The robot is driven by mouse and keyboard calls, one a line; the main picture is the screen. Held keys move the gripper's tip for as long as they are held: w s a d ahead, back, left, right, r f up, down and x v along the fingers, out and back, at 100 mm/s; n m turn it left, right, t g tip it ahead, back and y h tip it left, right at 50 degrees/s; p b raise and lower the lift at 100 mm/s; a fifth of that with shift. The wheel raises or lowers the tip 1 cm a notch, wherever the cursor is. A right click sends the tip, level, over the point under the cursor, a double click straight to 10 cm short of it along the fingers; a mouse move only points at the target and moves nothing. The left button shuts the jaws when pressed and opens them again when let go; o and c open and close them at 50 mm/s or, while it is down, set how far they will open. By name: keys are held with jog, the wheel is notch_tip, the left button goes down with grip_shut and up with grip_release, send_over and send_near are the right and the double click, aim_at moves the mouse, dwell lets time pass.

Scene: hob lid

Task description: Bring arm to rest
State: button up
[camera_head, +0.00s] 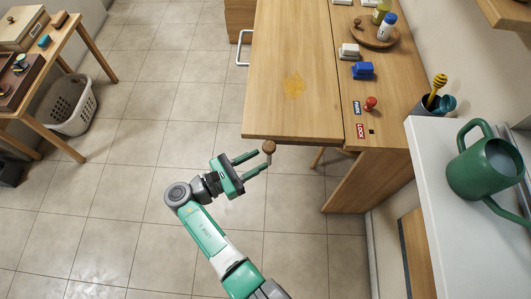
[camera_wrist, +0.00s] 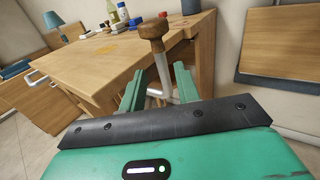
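My gripper (camera_head: 260,159) is in front of the near edge of the wooden table (camera_head: 292,60), above the tiled floor. Its two green fingers are spread, with a clear gap between them, in both views. A brown wooden knob on a pale metal stem (camera_head: 268,147) stands at the fingertips, by the table's near edge. In the wrist view the knob (camera_wrist: 152,31) is above the fingers, and its stem comes down into the gap between them. I see no finger pressed on the stem. How the stem is fixed below is hidden.
A green watering can (camera_head: 485,165) stands on a white surface at right. A laundry basket (camera_head: 72,105) stands at left. The floor left of my arm is clear.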

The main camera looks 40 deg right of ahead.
jog(key=v, duration=0.3)
jog(key=shift+w+a, duration=0.1)
jog(key=shift+a, duration=0.2)
